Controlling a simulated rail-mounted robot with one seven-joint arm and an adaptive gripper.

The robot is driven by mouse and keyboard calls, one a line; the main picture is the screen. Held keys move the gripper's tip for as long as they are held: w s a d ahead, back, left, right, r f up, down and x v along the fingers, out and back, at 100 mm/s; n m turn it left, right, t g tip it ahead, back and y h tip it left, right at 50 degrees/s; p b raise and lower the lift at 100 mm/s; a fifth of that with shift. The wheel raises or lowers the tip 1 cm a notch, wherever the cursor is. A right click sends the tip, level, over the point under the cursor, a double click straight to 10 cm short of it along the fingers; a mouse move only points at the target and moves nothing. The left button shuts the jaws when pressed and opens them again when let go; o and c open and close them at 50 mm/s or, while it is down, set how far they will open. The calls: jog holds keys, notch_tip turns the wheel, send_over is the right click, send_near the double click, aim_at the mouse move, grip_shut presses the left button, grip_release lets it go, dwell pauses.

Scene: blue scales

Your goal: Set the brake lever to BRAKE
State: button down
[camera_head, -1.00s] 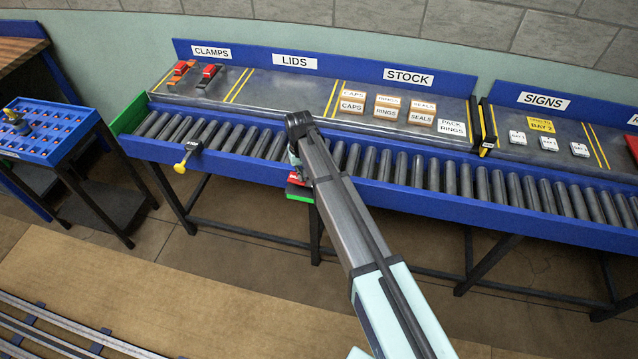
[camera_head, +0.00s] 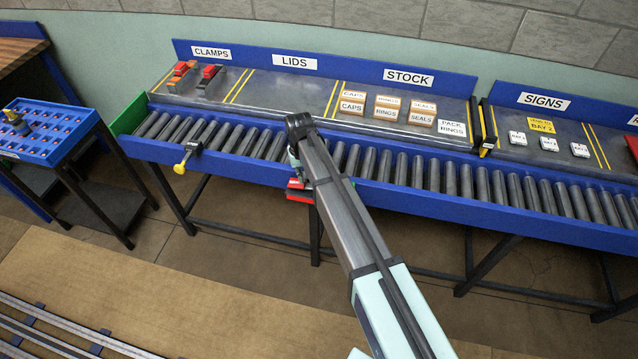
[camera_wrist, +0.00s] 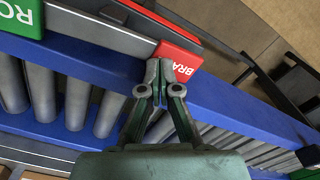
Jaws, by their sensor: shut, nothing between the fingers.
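The brake control sits on the front rail of the roller conveyor. A green label (camera_wrist: 20,14) starting "RO" lies at the upper left. My gripper (camera_wrist: 158,66) is shut and empty, its fingertips at the left edge of the red label; I cannot tell whether they touch. In the head view the red part (camera_head: 297,184) shows beside my arm, which hides most of the control.
The blue conveyor rail (camera_head: 420,197) carries grey rollers. A yellow-ended handle (camera_head: 181,167) sticks out at its left. Red and orange clamps (camera_head: 180,72) and stock boxes (camera_head: 388,106) lie on the shelf behind. A blue tray cart (camera_head: 45,130) stands left. The floor in front is open.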

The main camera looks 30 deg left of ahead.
notch_tip(320, 180, up, 6)
jog(key=p, duration=0.2)
jog(key=shift+r, duration=0.25)
dwell(0.3)
jog(key=s+d+f+m+g, duration=0.1)
jog(key=s+d+f, duration=0.2)
jog(key=d+f, duration=0.65)
jog(key=s+d+f+m+h, duration=0.15)
jog(key=d+f, duration=0.35)
jog(key=d, duration=1)
jog(key=s+d+f+m+g, duration=0.1)
jog(key=s+d+f, duration=0.3)
jog(key=d+f, duration=0.6)
jog(key=s+d+f+m+g+b, duration=0.1)
jog(key=s+d+f+m+g, duration=0.1)
jog(key=s+d, duration=1)
jog(key=s+d+f+m+g+y+b, duration=0.1)
jog(key=s+d+f+m, duration=0.3)
jog(key=s+d, duration=0.9)
jog(key=d+g, duration=0.1)
jog(key=d, duration=0.1)
jog(key=shift+d+f+g+b, duration=0.2)
jog(key=shift+d+g+b, duration=0.1)
jog(key=shift+d+g, duration=0.1)
